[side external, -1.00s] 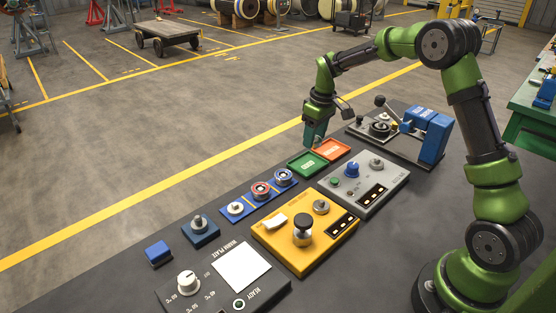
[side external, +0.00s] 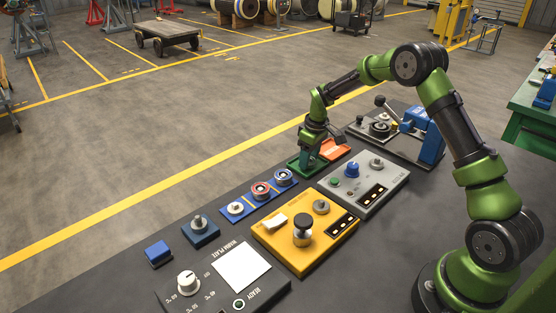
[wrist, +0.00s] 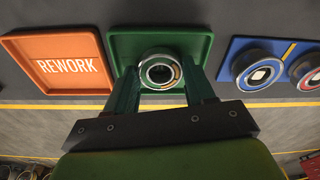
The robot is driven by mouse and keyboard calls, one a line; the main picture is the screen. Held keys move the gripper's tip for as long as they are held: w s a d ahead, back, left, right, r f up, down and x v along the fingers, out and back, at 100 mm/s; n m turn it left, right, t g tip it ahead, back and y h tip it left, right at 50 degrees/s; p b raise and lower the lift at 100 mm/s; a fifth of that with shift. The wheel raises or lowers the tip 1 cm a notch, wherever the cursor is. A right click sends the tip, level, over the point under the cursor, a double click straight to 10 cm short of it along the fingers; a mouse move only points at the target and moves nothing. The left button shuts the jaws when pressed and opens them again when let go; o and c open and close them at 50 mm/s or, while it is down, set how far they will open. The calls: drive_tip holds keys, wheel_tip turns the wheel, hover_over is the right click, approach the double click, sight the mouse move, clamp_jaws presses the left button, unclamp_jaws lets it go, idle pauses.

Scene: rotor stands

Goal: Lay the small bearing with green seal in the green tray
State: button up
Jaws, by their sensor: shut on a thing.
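The small bearing (wrist: 160,72) shows in the wrist view as a silver ring with a dark centre; its seal colour is hard to make out. My gripper (wrist: 157,85) is shut on it, with one green finger on each side. The green tray (wrist: 201,44) lies directly below, and the bearing appears within its rim; I cannot tell whether it touches the floor. In the side view my gripper (side external: 308,168) points down into the green tray (side external: 292,166) and hides the bearing.
The orange REWORK tray (wrist: 60,45) is right beside the green one. On the other side a blue rack (side external: 249,205) holds several parts, including red- and blue-sealed bearings. A grey panel (side external: 366,190) and a yellow panel (side external: 282,240) stand nearer my base.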

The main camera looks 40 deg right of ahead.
drive_tip(key=shift+f, duration=0.2)
drive_tip(key=o, duration=0.9)
